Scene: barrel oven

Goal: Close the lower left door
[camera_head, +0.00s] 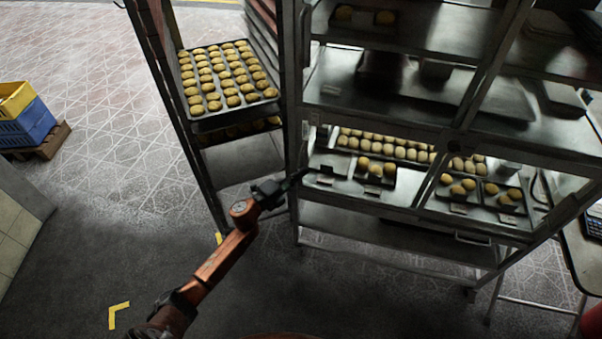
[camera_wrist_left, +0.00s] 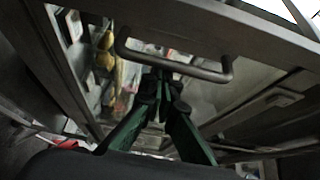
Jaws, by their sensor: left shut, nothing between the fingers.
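The lower left door shows in the left wrist view as a grey metal frame (camera_wrist_left: 235,25) around a clear pane, with a curved bar handle (camera_wrist_left: 180,66). In the head view, the lower left compartment of the metal display case (camera_head: 452,135) holds trays of buns; how far its door stands open is hard to tell there. My left gripper (camera_head: 298,178) is at the left end of this compartment, beside the case's corner post. In the wrist view its shut, empty fingers (camera_wrist_left: 160,80) are close to the handle, the tips partly behind the bar; contact cannot be told. My right gripper is out of view.
A tall rack (camera_head: 180,120) with a tray of buns (camera_head: 226,79) stands left of the case. Blue and yellow crates (camera_head: 28,118) sit on a pallet at far left. The floor in front of the case is clear. A table (camera_head: 585,255) stands at the right edge.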

